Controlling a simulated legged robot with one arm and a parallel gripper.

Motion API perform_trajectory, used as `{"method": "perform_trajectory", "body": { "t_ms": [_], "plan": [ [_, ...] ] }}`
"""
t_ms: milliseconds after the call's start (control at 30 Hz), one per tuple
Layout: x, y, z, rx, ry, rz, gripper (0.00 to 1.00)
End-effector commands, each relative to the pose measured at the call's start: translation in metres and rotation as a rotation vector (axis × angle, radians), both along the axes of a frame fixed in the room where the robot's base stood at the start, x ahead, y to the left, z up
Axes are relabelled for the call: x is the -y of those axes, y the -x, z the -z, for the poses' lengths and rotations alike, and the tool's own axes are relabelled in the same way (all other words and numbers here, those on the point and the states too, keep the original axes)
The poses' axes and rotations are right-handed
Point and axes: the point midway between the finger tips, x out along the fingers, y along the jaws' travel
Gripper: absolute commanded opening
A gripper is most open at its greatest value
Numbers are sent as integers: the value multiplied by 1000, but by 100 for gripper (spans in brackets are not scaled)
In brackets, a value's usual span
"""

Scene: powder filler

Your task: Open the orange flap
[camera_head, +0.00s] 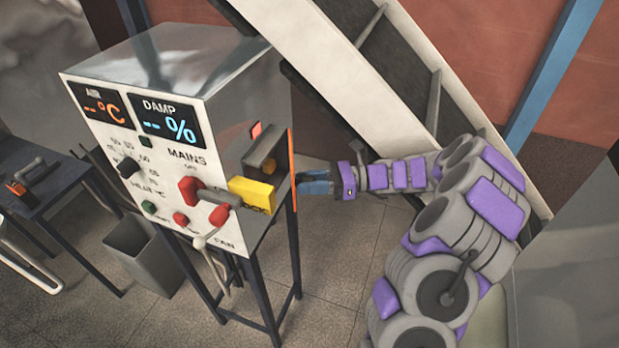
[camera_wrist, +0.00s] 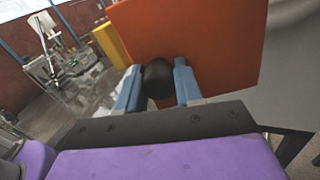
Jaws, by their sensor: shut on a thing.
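In the wrist view the flap (camera_wrist: 205,40) is a broad orange panel just ahead of my gripper. My gripper (camera_wrist: 158,84) has its two blue fingers closed on a round black knob (camera_wrist: 158,79) on the flap. In the head view my gripper (camera_head: 303,183) reaches the flap from the right; the knob is hidden there.
A slanted conveyor (camera_head: 350,60) stands behind my arm. A grey bin (camera_head: 143,252) and a dark table (camera_head: 50,180) are at left.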

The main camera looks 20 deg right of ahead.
Motion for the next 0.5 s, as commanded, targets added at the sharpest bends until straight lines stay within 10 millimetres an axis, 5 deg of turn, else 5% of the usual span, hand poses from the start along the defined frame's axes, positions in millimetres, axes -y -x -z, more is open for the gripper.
{"method": "perform_trajectory", "body": {
  "t_ms": [300, 333, 500],
  "plan": [
    [1, -1, 1, 1, 1, 5, 0],
    [2, -1, 1, 0, 1, 4, 37],
    [7, -1, 1, 1, -3, 5, 53]
  ]
}}
